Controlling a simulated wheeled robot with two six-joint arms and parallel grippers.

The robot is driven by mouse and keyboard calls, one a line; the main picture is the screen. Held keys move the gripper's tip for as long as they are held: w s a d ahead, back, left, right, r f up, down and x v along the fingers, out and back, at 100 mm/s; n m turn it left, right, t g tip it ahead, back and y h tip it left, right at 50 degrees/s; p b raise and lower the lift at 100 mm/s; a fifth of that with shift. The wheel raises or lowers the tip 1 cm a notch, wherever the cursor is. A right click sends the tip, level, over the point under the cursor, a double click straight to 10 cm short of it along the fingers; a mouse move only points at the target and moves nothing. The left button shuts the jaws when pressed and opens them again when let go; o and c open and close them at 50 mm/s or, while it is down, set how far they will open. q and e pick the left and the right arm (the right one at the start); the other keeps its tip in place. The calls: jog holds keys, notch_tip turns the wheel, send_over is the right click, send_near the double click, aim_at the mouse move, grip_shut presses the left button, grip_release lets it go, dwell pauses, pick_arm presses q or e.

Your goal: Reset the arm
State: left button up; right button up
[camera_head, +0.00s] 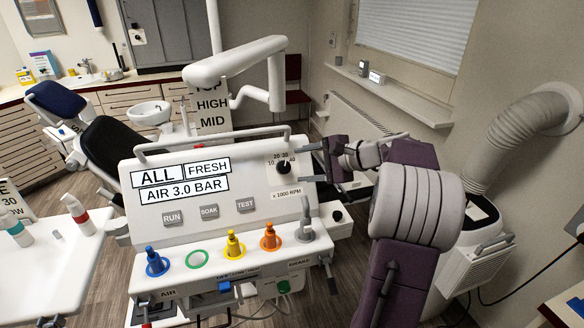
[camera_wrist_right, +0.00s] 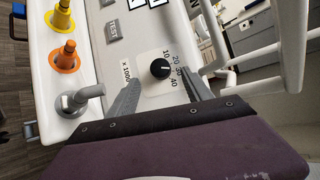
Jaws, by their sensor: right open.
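My right gripper (camera_head: 303,164) is open in front of the right part of a white control panel (camera_head: 225,215). Its two grey fingers point at the panel, one above and one below a black dial knob (camera_head: 283,167). In the right wrist view the knob (camera_wrist_right: 160,69) shows between the spread fingers, with free space on both sides. Nothing is held. The purple and grey right arm (camera_head: 405,205) reaches in from the lower right. My left gripper is not in view.
Below the dial stand blue, yellow, orange and grey plugs (camera_head: 234,245), with an empty green ring (camera_head: 197,258). A white jointed arm (camera_head: 235,60) hangs behind the panel. A white side table (camera_head: 50,260) is at left; a ribbed hose (camera_head: 525,125) and white unit (camera_head: 465,265) are at right.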

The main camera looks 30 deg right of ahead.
jog(key=shift+v, duration=1.25)
